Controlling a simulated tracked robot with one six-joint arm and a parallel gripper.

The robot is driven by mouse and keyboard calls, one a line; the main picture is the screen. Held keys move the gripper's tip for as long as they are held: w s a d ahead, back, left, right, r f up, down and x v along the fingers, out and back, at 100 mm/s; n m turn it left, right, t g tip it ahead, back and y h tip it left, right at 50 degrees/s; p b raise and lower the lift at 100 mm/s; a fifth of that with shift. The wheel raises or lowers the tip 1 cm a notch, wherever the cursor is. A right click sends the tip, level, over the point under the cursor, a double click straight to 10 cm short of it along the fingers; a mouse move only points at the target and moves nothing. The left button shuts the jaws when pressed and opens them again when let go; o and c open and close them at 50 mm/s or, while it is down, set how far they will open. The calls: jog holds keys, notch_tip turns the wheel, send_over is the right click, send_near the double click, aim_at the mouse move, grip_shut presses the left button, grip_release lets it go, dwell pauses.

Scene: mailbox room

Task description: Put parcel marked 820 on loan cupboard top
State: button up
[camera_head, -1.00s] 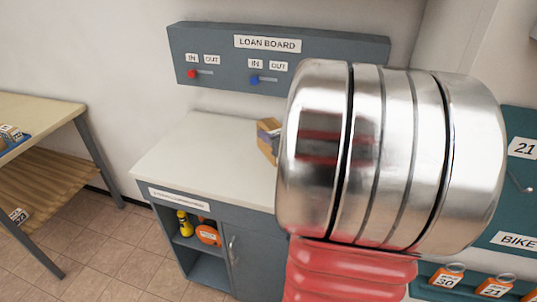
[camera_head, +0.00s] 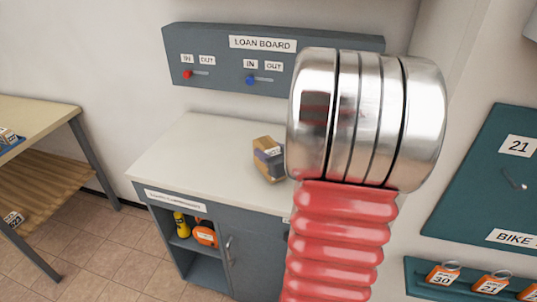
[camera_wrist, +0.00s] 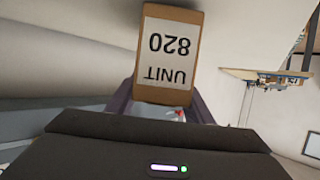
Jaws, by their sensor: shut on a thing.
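The parcel marked 820 (camera_wrist: 168,50) is a brown box with a white label reading UNIT 820, upside down in the wrist view. My gripper (camera_wrist: 160,103) is shut on it, with dark fingers at its sides. In the head view the parcel (camera_head: 262,150) shows beside my arm, over the pale loan cupboard top (camera_head: 200,145), with a dark finger (camera_head: 270,158) across it. My arm hides part of the gripper and the right side of the top. I cannot tell whether the parcel touches the top.
The loan board (camera_head: 262,60) hangs on the wall behind the cupboard. An open shelf below holds yellow and orange items (camera_head: 204,232). A wooden table (camera_head: 40,115) stands left. Orange tags (camera_head: 443,275) hang at right. The cupboard top's left part is clear.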

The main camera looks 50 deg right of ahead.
jog(key=shift+f, duration=0.3)
jog(key=shift+f, duration=0.15)
jog(key=o, duration=1.5)
